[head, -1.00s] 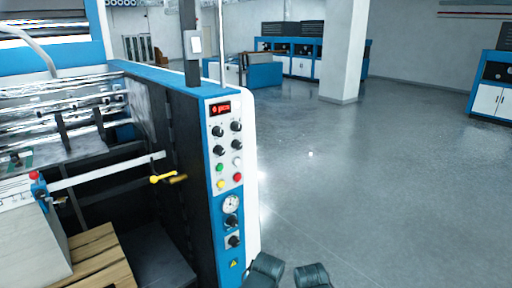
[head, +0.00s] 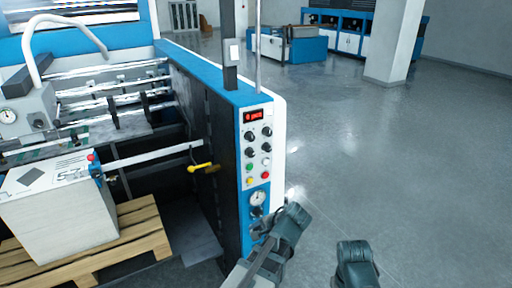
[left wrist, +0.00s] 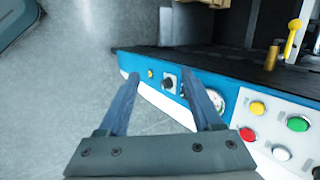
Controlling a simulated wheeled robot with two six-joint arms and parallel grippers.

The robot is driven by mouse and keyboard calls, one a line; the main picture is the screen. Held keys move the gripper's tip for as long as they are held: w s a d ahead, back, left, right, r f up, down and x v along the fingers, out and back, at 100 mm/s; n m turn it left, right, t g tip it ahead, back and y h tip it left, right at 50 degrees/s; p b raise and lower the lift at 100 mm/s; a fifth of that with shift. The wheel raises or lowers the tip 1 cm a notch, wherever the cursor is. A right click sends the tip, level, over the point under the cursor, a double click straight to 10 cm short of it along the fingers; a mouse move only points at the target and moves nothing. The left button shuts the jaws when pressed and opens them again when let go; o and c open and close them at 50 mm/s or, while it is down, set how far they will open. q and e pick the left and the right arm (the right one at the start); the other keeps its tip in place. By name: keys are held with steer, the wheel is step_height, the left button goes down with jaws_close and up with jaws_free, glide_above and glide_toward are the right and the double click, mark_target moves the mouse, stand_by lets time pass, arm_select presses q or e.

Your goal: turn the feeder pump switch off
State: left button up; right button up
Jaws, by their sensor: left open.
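The control panel (head: 259,150) is on the blue and white end of the machine. A black rotary knob (left wrist: 168,83) sits low on it, between a small yellow sticker (left wrist: 150,73) and the round gauge (left wrist: 216,100) in the left wrist view. Its label is too small to read, so I cannot tell whether it is the feeder pump switch. My left gripper (left wrist: 161,78) is open and empty, with its fingertips apart on either side of this knob in the picture. Contact cannot be told. In the head view my left arm hides the panel's lowest part.
Yellow (left wrist: 257,108), green (left wrist: 298,124), white and red buttons lie beyond the gauge. A yellow-handled lever (head: 200,167) sticks out left of the panel. A stack (head: 62,210) stands on a wooden pallet (head: 150,232). The floor at right is clear.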

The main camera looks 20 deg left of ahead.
arm_select(q)
steer(key=w+d+r+m+t+y, duration=0.1)
steer(key=w+r+m+t+y, duration=0.2)
steer(key=r, duration=0.6)
steer(key=w+d+r+m+t+y, duration=0.2)
steer(key=w+r+m+t+y, duration=0.2)
steer(key=r, duration=0.5)
steer(key=w+m+y, duration=0.1)
steer(key=w+m, duration=0.1)
steer(key=m, duration=0.1)
steer(key=shift+w+m, duration=0.25)
steer(key=shift+m, duration=0.15)
